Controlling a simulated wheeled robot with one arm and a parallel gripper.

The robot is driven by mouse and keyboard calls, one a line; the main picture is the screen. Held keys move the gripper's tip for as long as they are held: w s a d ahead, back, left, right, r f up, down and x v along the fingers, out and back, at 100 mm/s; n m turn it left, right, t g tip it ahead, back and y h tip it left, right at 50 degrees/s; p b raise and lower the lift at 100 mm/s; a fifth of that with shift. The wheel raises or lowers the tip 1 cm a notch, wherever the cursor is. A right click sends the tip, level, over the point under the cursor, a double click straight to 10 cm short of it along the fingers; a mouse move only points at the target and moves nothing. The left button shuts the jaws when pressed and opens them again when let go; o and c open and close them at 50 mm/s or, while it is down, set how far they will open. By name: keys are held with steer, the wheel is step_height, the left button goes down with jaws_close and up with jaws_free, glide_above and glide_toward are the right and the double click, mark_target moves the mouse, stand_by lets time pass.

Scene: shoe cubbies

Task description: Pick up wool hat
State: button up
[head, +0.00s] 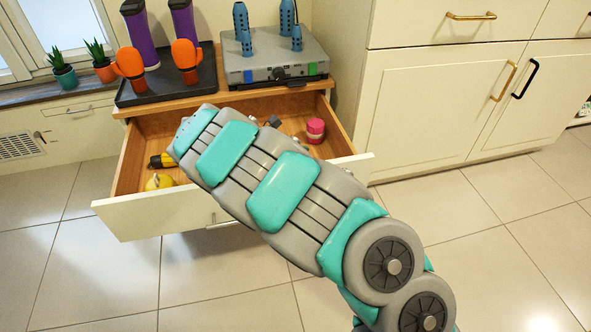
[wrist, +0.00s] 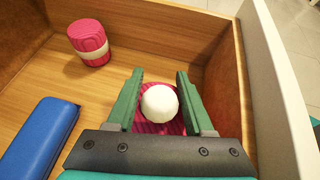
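The wool hat (wrist: 160,106) is pink and ribbed with a round white pom-pom on top. It lies on the wooden floor of an open drawer (head: 245,101) in the wrist view. My gripper (wrist: 160,72) is open, its two green fingers on either side of the pom-pom. I see no clear grip on it. Much of the hat is hidden by the pom-pom, the fingers and the gripper body. In the head view my arm hides the gripper and the hat.
A pink cylinder (wrist: 89,42) with a pale band stands in the drawer, also visible in the head view (head: 316,130). A blue object (wrist: 42,140) lies left of my gripper. Drawer walls rise close by on the right. A yellow object (head: 159,182) lies at the drawer's front left.

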jaws_close()
stand_by(0.7)
